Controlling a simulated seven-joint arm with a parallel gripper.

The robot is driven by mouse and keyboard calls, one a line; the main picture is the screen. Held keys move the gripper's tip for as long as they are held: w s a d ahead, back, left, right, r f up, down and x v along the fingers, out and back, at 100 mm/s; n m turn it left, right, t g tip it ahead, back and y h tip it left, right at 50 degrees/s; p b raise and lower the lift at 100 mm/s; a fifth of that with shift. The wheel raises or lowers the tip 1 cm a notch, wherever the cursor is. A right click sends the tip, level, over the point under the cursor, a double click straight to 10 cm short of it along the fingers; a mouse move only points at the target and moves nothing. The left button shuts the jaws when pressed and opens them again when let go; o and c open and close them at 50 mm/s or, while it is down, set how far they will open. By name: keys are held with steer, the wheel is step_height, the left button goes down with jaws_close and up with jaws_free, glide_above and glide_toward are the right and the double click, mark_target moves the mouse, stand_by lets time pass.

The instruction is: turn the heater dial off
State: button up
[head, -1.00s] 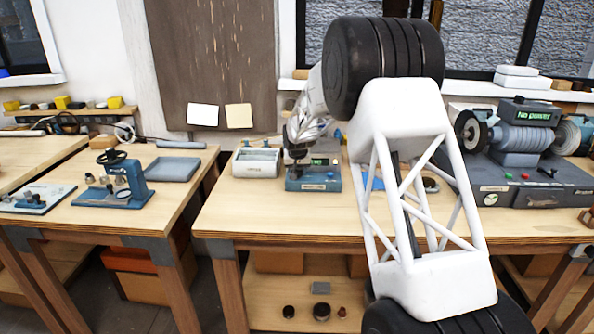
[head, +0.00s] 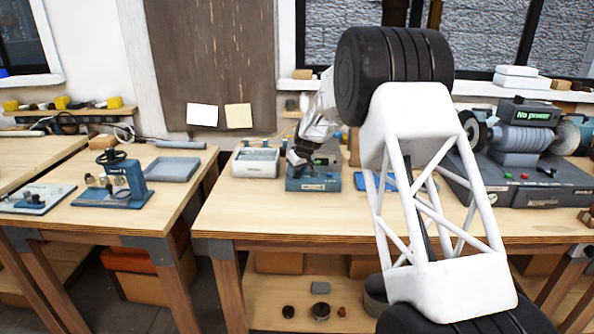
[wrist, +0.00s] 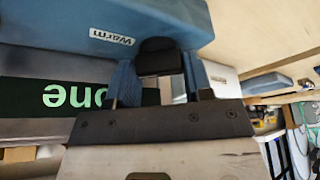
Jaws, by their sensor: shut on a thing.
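The heater (head: 313,184) is a blue box on the middle bench. Its blue body with a "Warm" label also shows in the wrist view (wrist: 60,22). A black dial (wrist: 158,45) sticks out beside that label, between the two blue fingers of my gripper (wrist: 160,82). The fingers are shut on the dial. In the head view my gripper (head: 298,158) is tilted at the left of the heater's top and hides the dial. A dark display with green letters (wrist: 75,97), upside down and partly cut off, shows in the wrist view. The dial's pointer is not visible.
A grey open box (head: 256,162) stands just left of the heater. A blue mat (head: 374,181) lies to its right, partly behind my arm. A grinder-like machine (head: 520,138) showing "No power" stands farther right. The bench front is clear.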

steer(key=shift+n, duration=0.5)
steer(key=o, duration=0.9)
steer(key=shift+m, duration=0.5)
steer(key=shift+m+t+h, duration=0.3)
steer(key=shift+m+h, duration=0.3)
steer(key=shift+m, duration=1)
steer(key=shift+a+m+h, duration=0.1)
steer(key=shift+m+h, duration=0.7)
steer(key=shift+m, duration=1.3)
